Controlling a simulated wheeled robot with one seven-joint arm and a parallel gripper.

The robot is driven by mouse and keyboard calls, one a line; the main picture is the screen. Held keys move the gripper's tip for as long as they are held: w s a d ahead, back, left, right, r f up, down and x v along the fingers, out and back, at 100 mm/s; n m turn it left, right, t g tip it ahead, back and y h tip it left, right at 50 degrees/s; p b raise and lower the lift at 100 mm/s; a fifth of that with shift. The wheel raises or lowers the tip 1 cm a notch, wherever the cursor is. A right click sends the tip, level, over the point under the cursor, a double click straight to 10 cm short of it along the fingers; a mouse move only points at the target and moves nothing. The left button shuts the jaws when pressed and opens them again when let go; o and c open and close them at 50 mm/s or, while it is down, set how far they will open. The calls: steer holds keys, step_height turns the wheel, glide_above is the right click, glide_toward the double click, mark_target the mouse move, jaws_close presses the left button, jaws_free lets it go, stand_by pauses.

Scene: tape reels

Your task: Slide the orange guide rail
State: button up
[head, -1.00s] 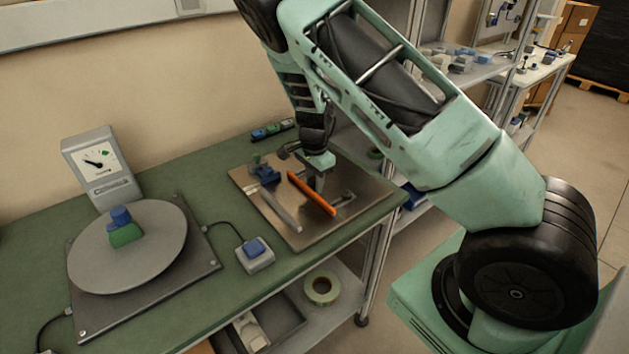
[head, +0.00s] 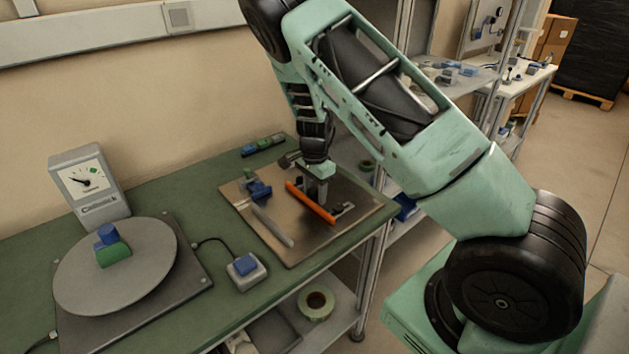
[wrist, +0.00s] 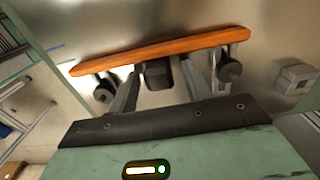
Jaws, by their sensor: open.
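The orange guide rail (head: 310,203) lies on a metal plate (head: 285,250) on the green bench, roughly parallel to a grey rail (head: 271,226). In the wrist view the orange rail (wrist: 160,52) crosses the upper part, just beyond my fingertips. My gripper (head: 322,192) is low over the plate on the right side of the orange rail. In the wrist view its two fingers (wrist: 158,88) are apart, with a dark block (wrist: 157,74) between them beside the rail. I cannot tell whether the fingers touch the block.
Dark round knobs (wrist: 230,70) flank the fingers near the rail. A blue part (head: 259,190) stands at the plate's back left. A button box (head: 246,271) and turntable (head: 115,270) are further left. The bench's right edge is close to the plate.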

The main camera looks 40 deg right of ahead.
mark_target(315, 188)
step_height(315, 188, up, 17)
steer(key=b, duration=0.1)
steer(key=shift+r, duration=0.2)
stand_by(0.6)
